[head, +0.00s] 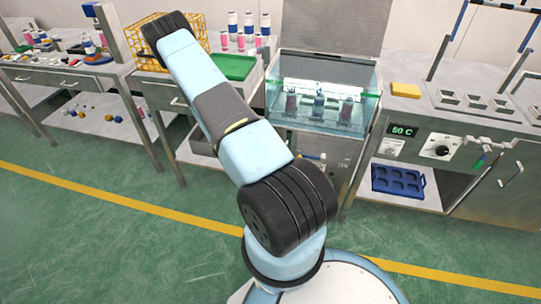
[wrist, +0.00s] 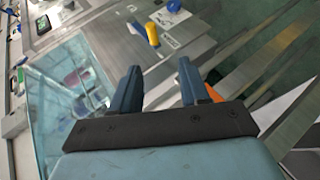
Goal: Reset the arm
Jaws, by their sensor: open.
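My gripper (wrist: 158,88) shows in the wrist view with its two dark blue fingers spread wide apart. Nothing is between the fingers. In the head view my arm (head: 227,112) rises from my base and stretches to the upper left, over the floor and toward the benches. My gripper cannot be made out in the head view, where the far end of the arm is at the yellow wire crate.
A glass-walled tank (head: 285,108) with several cans stands right of my arm. A yellow wire crate (head: 196,30) and green tray (head: 236,67) lie behind it. A yellow block (head: 405,90) is on the right bench. A blue holed tray (head: 398,182) sits below. Green floor is open in front.

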